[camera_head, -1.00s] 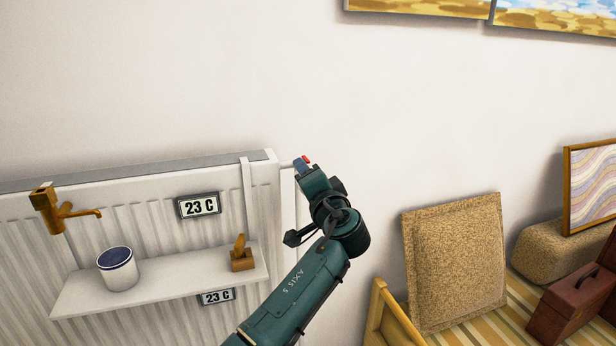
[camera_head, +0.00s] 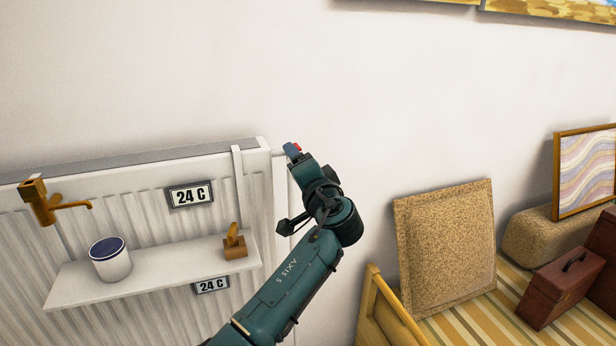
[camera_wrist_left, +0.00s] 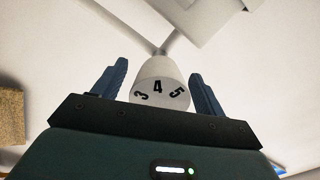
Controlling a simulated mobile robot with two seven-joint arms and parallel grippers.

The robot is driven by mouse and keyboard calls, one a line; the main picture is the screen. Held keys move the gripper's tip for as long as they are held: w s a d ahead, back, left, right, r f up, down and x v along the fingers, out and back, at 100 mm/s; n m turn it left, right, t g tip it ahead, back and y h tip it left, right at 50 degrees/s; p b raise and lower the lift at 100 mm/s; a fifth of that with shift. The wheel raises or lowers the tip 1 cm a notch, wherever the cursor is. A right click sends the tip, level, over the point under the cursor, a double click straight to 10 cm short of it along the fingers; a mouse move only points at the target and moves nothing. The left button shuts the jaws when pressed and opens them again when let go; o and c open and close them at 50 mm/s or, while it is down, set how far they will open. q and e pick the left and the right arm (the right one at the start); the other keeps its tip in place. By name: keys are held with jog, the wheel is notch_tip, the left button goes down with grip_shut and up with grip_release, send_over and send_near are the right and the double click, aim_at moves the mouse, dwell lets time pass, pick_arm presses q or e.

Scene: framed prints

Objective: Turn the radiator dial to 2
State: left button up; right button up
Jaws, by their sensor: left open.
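The radiator dial (camera_wrist_left: 160,94) is white and rounded, with black numbers 3, 4 and 5 facing the left wrist camera. The 4 is in the middle; no 2 is visible. My left gripper (camera_wrist_left: 160,72) is open, with one blue finger on each side of the dial and visible gaps between. In the head view my left gripper (camera_head: 293,150) is at the radiator's upper right corner and hides the dial. The white radiator (camera_head: 140,225) carries two displays reading 24 C, an upper one (camera_head: 190,194) and a lower one (camera_head: 211,285). My right gripper is not in view.
A white shelf (camera_head: 150,275) on the radiator holds a blue-topped white pot (camera_head: 110,262) and a small wooden object (camera_head: 235,245). A brass tap (camera_head: 45,203) is at the left. A cork-like panel (camera_head: 445,250) and brown case (camera_head: 562,288) are at the right.

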pick_arm(q)
jog(key=p+v, duration=0.2)
jog(key=v, duration=1)
jog(key=shift+s, duration=0.35)
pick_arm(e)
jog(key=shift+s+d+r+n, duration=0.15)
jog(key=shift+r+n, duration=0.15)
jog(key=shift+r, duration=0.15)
pick_arm(q)
jog(key=shift+d+r, duration=0.1)
